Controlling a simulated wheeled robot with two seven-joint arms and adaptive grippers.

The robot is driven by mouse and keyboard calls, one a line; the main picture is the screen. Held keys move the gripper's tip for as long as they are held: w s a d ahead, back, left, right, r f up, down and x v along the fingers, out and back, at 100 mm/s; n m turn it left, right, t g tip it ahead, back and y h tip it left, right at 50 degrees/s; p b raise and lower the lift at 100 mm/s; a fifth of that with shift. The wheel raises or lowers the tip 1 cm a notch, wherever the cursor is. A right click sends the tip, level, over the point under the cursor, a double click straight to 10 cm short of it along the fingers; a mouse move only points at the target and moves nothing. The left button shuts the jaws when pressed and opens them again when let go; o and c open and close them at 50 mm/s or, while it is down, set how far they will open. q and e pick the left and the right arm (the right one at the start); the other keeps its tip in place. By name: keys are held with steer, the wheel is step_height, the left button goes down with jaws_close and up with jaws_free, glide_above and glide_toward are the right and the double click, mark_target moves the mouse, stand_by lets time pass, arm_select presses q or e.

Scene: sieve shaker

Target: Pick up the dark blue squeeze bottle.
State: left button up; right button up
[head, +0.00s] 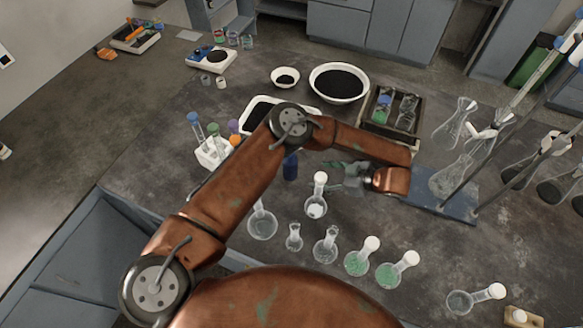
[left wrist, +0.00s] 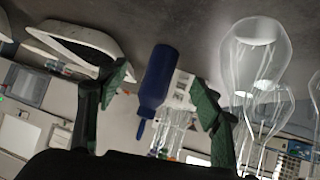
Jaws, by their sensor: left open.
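The dark blue squeeze bottle (head: 290,167) stands on the dark bench, partly hidden behind my left arm in the head view. My left gripper (head: 332,175) is to the right of it, with its green fingers pointing left toward the bottle. In the left wrist view the bottle (left wrist: 158,78) shows upside down between the two open green fingers of the gripper (left wrist: 160,95). Gaps show on both sides, and I cannot tell how deep it lies between the fingers. My right gripper is not in view.
A small flask with white powder (head: 316,208) stands close in front of my gripper. Several glass flasks (head: 326,250) line the near side. A rack with capped tubes (head: 213,152) is to the left. A black-filled tray (head: 250,112) and a dark bottle crate (head: 388,131) are behind.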

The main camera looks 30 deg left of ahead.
mark_target(291, 168)
arm_select(q)
steer(key=a+y, duration=0.1)
steer(key=a+f+y, duration=0.1)
steer(key=a, duration=0.1)
steer(key=a+m, duration=0.1)
steer(key=a, duration=0.1)
steer(key=shift+s+a+f+y+b, duration=0.15)
steer(key=shift+s+f+y+b, duration=0.15)
steer(key=shift+s+y, duration=0.1)
steer(key=x, duration=0.7)
steer(key=shift+w+a+f+b, duration=0.1)
steer(key=shift+w+a+b, duration=0.05)
steer(key=shift+a+b, duration=0.2)
steer(key=shift+d, duration=0.1)
steer(key=shift+c, duration=0.2)
steer(key=c, duration=0.8)
